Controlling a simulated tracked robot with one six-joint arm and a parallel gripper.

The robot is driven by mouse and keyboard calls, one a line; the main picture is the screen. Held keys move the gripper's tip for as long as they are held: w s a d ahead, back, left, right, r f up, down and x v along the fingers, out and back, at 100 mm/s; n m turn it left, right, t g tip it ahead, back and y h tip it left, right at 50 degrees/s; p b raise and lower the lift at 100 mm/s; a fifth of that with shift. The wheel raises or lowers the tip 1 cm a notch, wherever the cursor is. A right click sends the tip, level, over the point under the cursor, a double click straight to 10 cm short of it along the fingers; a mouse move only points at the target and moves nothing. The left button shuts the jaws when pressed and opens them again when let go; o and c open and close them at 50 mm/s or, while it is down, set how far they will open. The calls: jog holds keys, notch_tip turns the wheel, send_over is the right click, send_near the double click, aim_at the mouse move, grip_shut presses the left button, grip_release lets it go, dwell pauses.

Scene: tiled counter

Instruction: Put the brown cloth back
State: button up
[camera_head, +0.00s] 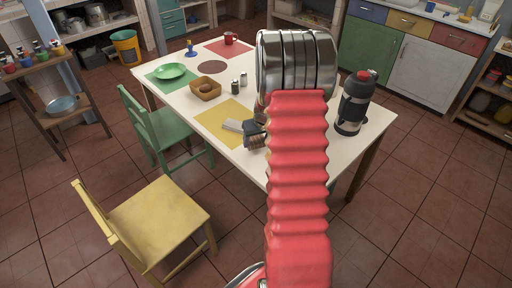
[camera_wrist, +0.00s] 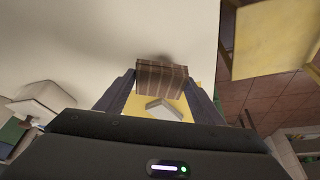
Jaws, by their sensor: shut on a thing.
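A brown striped cloth (camera_wrist: 162,78), folded into a small block, is between the two fingers of my gripper (camera_wrist: 160,85) in the wrist view. The gripper is shut on it. My red arm hides part of the table there. A pale grey folded item (camera_head: 233,125) lies on the yellow mat. It also shows beyond the cloth in the wrist view (camera_wrist: 164,110).
A brown basket (camera_head: 206,91), two small shakers (camera_head: 239,83), a green plate (camera_head: 170,71), a red mug (camera_head: 230,38) and a dark flask (camera_head: 354,105) stand on the table. A green chair (camera_head: 165,128) and a yellow chair (camera_head: 160,215) stand on the left side.

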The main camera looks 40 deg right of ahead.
aim_at(257, 147)
jog(key=shift+f, duration=0.1)
jog(key=shift+f, duration=1.8)
jog(key=o, duration=1.2)
jog(key=shift+c, duration=0.2)
jog(key=v, duration=1.2)
